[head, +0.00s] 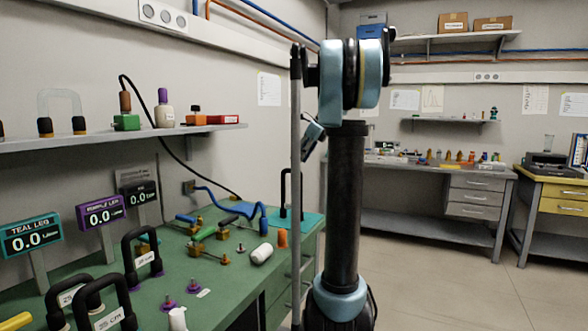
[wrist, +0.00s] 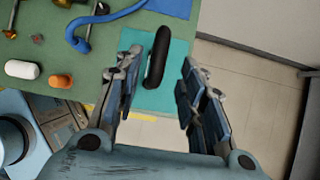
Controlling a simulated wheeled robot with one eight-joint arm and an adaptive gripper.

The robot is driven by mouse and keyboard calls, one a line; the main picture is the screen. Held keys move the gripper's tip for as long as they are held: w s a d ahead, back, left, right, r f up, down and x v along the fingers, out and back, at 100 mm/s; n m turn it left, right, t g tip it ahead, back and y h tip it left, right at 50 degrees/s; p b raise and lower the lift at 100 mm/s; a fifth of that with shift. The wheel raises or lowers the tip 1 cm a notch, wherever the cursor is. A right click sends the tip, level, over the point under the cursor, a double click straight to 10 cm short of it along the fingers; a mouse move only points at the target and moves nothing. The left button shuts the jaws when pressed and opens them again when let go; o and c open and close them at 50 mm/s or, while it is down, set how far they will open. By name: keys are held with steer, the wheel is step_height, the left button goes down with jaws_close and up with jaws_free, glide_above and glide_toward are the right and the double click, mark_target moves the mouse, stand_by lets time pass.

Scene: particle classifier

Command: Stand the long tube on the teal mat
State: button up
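The teal mat (head: 312,219) lies at the far right corner of the green bench; the wrist view shows it below my gripper (wrist: 180,48). A black arch-shaped handle (head: 284,185) stands upright on it, seen from above in the wrist view (wrist: 157,60). My gripper (wrist: 160,62) is open above the mat, with the black handle between its fingers in the picture and gaps on both sides. In the head view my arm mostly hides it.
A bent blue pipe (wrist: 82,42), a white cylinder (head: 262,253) and an orange piece (head: 282,239) lie near the mat. Labelled black arches (head: 142,255) and display stands (head: 103,214) crowd the bench's near left. Open floor (wrist: 240,75) lies right of the bench.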

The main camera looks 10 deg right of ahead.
steer(key=shift+v, duration=2)
steer(key=s+a+f+n+g+h, duration=0.1)
steer(key=s+a+f+n, duration=0.2)
steer(key=s+f+n, duration=0.6)
steer(key=s+a+f+n+h, duration=0.1)
steer(key=s+a+f+n, duration=0.3)
steer(key=s, duration=0.8)
steer(key=s+d+f+n+h, duration=0.1)
steer(key=s+f+n+h, duration=0.2)
steer(key=s+f+n, duration=0.9)
steer(key=s+f, duration=0.7)
steer(key=f, duration=0.3)
steer(key=shift+s+d+f+g, duration=0.2)
steer(key=shift+s+d+g, duration=0.05)
steer(key=shift+d+g, duration=0.15)
steer(key=shift+c, duration=0.2)
